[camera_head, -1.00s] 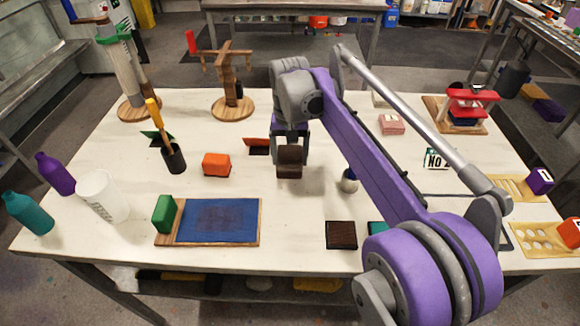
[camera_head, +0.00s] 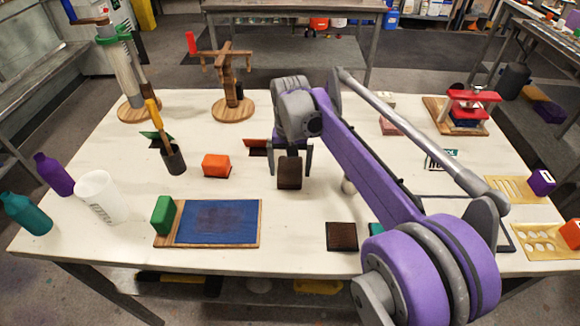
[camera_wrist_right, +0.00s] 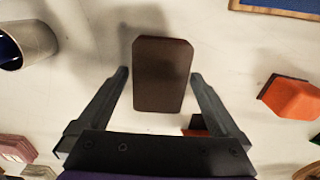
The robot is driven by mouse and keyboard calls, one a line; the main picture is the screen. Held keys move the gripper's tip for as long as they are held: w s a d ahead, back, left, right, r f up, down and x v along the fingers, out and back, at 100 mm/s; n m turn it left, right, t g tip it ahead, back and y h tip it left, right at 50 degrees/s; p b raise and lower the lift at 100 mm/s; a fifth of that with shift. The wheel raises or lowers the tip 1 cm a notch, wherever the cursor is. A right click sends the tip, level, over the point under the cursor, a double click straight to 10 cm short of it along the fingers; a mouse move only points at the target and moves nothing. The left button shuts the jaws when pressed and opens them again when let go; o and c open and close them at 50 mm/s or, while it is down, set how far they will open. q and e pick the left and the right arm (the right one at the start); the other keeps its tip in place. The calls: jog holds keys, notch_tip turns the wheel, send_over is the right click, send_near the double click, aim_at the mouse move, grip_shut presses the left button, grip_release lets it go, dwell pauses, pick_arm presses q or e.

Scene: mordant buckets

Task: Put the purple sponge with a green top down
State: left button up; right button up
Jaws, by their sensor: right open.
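A dark brown block (camera_head: 289,173) is at my right gripper, near the middle of the white table. My right gripper (camera_head: 290,170) is open, with a finger on each side of the block. The right wrist view shows the brown block (camera_wrist_right: 162,75) between the spread fingers, with a clear gap on both sides. Only its brown face shows; I see no purple body or green top on it. Whether its underside touches the table is hard to tell. My left gripper is out of view.
An orange block (camera_head: 216,165) and a dark pencil cup (camera_head: 173,160) stand to the left. A blue pad on a wooden board (camera_head: 217,222) with a green block (camera_head: 163,215) lies at front left. Another brown block (camera_head: 342,236) lies at front right.

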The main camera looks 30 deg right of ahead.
aim_at(290, 169)
pick_arm(q)
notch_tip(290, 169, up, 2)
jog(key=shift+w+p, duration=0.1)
jog(key=shift+p, duration=0.8)
pick_arm(e)
notch_tip(290, 169, up, 12)
jog(key=shift+r, duration=0.15)
